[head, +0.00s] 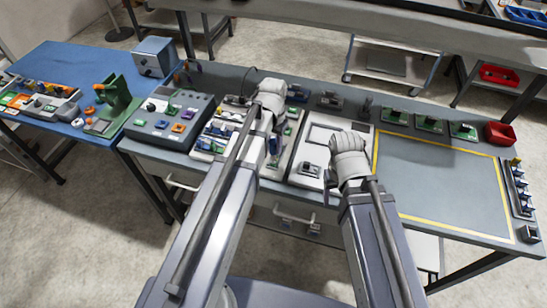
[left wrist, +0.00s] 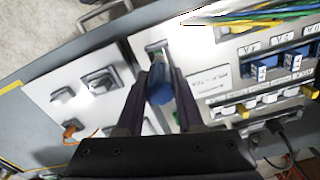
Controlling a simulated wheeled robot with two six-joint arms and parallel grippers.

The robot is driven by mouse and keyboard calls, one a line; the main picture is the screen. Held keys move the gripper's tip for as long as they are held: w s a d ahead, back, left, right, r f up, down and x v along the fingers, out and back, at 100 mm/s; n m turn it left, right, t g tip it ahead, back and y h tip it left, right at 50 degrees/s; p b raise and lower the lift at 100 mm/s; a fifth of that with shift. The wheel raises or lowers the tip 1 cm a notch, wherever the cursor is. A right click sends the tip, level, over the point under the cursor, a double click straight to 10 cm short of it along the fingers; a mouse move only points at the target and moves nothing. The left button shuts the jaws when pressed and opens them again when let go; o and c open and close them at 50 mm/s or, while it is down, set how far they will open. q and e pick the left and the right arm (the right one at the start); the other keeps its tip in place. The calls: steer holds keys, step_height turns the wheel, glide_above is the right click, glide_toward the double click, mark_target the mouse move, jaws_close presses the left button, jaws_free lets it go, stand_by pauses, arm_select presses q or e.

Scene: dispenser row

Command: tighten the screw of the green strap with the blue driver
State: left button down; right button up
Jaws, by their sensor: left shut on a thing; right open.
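My left gripper (left wrist: 158,88) is shut on a blue thing, which looks like the blue driver (left wrist: 160,90), in the left wrist view. The driver stands between the two dark fingers, over the edge of a grey panel. In the head view my left gripper (head: 274,152) points down at the middle of the bench, partly hidden by my own arm. My right gripper (head: 331,181) is open, below its wrist over a white plate. A thin green sliver shows beside the driver in the wrist view; I cannot tell whether it is the green strap. The screw is not discernible.
The grey panel (left wrist: 210,78) carries blue connectors (left wrist: 258,73) and yellow-green wires (left wrist: 265,20). A white plate (head: 310,165) with grey blocks lies beside it. Green boards (head: 430,124) and a red bin (head: 500,134) stand to the right. The yellow-outlined area (head: 440,185) is clear.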

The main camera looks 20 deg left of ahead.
arm_select(q)
steer(key=n, duration=0.7)
steer(key=shift+n, duration=0.3)
steer(key=n, duration=0.3)
steer(key=shift+n, duration=0.3)
steer(key=n, duration=1.2)
steer(key=shift+n, duration=0.4)
steer(key=shift+f+b, duration=0.5)
steer(key=shift+f+b, duration=0.35)
steer(key=shift+f, duration=0.05)
